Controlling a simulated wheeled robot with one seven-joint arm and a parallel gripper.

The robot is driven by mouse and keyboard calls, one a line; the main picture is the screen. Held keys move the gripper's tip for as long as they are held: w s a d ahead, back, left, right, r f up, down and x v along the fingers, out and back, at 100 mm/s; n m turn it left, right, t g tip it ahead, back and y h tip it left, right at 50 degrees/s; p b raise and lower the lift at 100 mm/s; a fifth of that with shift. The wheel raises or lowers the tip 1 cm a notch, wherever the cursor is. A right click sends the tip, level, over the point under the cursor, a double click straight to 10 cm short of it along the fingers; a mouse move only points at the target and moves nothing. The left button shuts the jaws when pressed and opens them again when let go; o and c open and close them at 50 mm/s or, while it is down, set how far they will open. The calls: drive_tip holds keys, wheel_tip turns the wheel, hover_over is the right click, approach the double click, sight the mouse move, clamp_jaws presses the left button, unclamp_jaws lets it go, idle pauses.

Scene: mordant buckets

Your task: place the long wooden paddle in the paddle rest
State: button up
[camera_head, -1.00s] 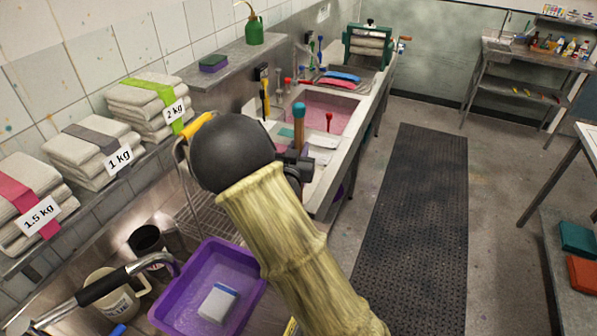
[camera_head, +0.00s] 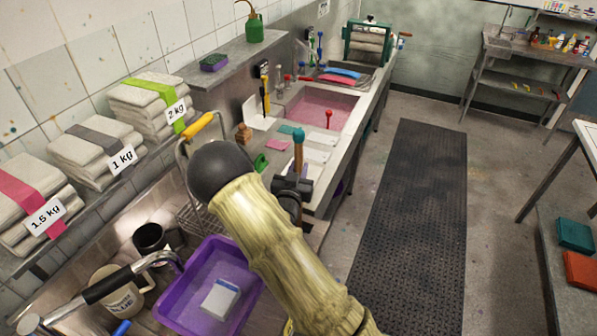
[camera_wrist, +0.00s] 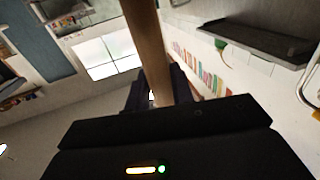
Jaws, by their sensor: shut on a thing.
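My gripper (camera_head: 293,187) is shut on the long wooden paddle (camera_head: 298,156). The paddle stands roughly upright in the jaws above the near end of the sink counter, with its teal tip up. In the wrist view the wooden shaft (camera_wrist: 148,42) passes between the dark fingers of my gripper (camera_wrist: 160,92). I cannot pick out the paddle rest with certainty. A white angled piece (camera_head: 262,122) stands on the counter behind and left of the paddle, apart from it.
A pink-filled sink (camera_head: 322,108) lies beyond the paddle. A purple basin (camera_head: 250,292) with a white block (camera_head: 220,299) sits in front, left of my arm. A wooden stamp-like piece (camera_head: 243,134) and a wire basket (camera_head: 190,218) are nearby. A dark floor mat (camera_head: 415,200) lies right.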

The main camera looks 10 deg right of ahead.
drive_tip(key=shift+f, duration=0.6)
drive_tip(key=shift+f, duration=0.2)
drive_tip(key=o, duration=1)
drive_tip(key=shift+r, duration=0.15)
drive_tip(key=b+v, duration=0.4)
drive_tip(key=v, duration=0.8)
drive_tip(key=shift+b, duration=0.35)
